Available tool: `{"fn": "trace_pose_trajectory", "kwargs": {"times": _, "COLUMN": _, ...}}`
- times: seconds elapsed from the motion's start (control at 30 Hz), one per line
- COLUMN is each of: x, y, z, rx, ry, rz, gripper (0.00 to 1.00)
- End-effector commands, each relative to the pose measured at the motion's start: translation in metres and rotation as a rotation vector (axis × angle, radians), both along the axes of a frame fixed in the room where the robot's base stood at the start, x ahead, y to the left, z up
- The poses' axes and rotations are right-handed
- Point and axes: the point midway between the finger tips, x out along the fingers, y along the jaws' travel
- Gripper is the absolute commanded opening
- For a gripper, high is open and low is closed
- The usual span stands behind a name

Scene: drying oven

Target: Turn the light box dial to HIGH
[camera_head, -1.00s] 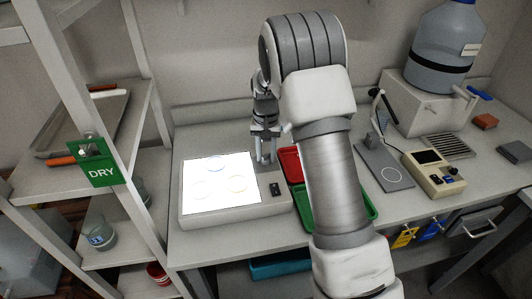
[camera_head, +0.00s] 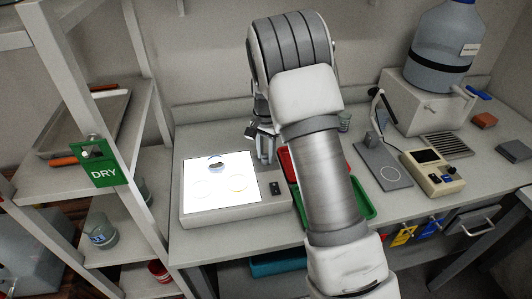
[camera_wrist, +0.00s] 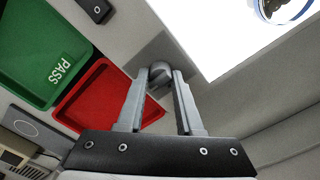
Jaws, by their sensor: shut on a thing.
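The light box (camera_head: 225,217) stands on the bench left of centre, its panel glowing white. Its round grey dial (camera_wrist: 160,70) sits between my fingertips in the wrist view. In the head view the dial is hidden by my gripper (camera_head: 265,158), which points down at the box's back right corner. In the wrist view my gripper (camera_wrist: 160,78) is shut on the dial. No dial markings can be read, so its setting cannot be told. A round dish with dark contents (camera_wrist: 282,8) lies on the panel and also shows in the head view (camera_head: 216,165).
A black switch (camera_head: 276,188) is on the box's front right. A red tray (camera_wrist: 98,108) and a green PASS tray (camera_wrist: 38,50) lie to the box's right in the head view. A shelf with a green DRY sign (camera_head: 100,165) stands left. A large bottle (camera_head: 445,50) stands back right.

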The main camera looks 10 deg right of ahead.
Motion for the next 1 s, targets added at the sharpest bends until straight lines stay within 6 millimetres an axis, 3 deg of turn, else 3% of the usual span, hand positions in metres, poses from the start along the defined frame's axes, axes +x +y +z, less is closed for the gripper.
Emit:
{"fn": "trace_pose_trajectory", "kwargs": {"times": 0.3, "x": 0.001, "y": 0.000, "z": 0.001, "rx": 0.001, "ry": -0.003, "rz": -0.003, "gripper": 0.00}}
{"fn": "trace_pose_trajectory", "kwargs": {"times": 0.33, "x": 0.001, "y": 0.000, "z": 0.001, "rx": 0.001, "ry": -0.002, "rz": -0.003, "gripper": 0.41}}
{"fn": "trace_pose_trajectory", "kwargs": {"times": 0.47, "x": 0.001, "y": 0.000, "z": 0.001, "rx": 0.001, "ry": -0.002, "rz": -0.002, "gripper": 0.64}}
{"fn": "trace_pose_trajectory", "kwargs": {"times": 0.8, "x": 0.000, "y": 0.000, "z": 0.002, "rx": 0.000, "ry": -0.001, "rz": -0.001, "gripper": 0.65}}
{"fn": "trace_pose_trajectory", "kwargs": {"times": 1.0, "x": 0.001, "y": 0.000, "z": 0.029, "rx": 0.000, "ry": -0.004, "rz": 0.000, "gripper": 0.65}}
